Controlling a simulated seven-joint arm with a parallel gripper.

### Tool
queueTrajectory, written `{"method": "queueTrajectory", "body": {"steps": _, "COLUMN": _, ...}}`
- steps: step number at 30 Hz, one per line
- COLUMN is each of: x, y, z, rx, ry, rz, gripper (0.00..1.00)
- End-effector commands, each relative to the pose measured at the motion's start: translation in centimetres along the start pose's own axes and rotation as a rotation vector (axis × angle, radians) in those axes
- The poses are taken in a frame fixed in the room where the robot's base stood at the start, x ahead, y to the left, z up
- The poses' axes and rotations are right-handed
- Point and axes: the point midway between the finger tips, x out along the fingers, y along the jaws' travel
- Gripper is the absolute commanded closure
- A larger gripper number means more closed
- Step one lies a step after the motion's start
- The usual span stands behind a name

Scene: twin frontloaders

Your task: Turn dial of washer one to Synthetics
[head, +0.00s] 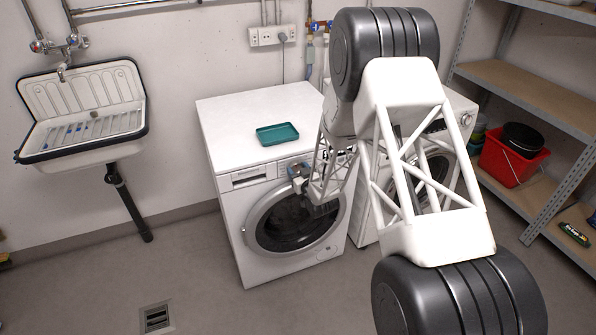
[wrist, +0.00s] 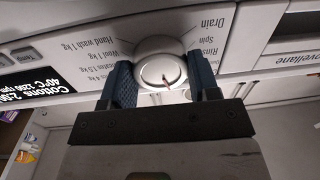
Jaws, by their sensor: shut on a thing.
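The washer at the left (head: 230,200) is white with a round dark door, and my gripper (head: 298,170) is at its front panel. In the wrist view my gripper (wrist: 160,82) has its two blue fingers on either side of the round white dial (wrist: 160,62), shut on it. The dial has a small red mark on its lower face. Labels around it read Drain, Spin, Rinse, Wool and Hand wash; other labels are too small or covered. A Synthetics label is not legible.
A teal tray (head: 278,134) lies on the washer top. A second white machine (head: 462,110) stands to the right, partly behind my arm. A sink (head: 85,115) hangs at the left; shelves and a red bucket (head: 512,160) stand at the right. The floor in front is clear.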

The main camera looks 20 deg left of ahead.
Motion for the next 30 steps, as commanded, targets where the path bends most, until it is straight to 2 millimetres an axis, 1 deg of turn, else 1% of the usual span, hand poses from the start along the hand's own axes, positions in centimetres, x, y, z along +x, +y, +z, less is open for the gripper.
{"method": "queueTrajectory", "body": {"steps": 8, "x": -0.02, "y": -0.08, "z": -0.03, "rx": 0.074, "ry": 0.005, "rz": -0.001, "gripper": 0.68}}
{"method": "queueTrajectory", "body": {"steps": 14, "x": 0.01, "y": -0.06, "z": -0.07, "rx": 0.196, "ry": 0.013, "rz": -0.001, "gripper": 0.68}}
{"method": "queueTrajectory", "body": {"steps": 30, "x": -0.02, "y": -0.09, "z": 0.07, "rx": 0.687, "ry": 0.040, "rz": 0.001, "gripper": 0.68}}
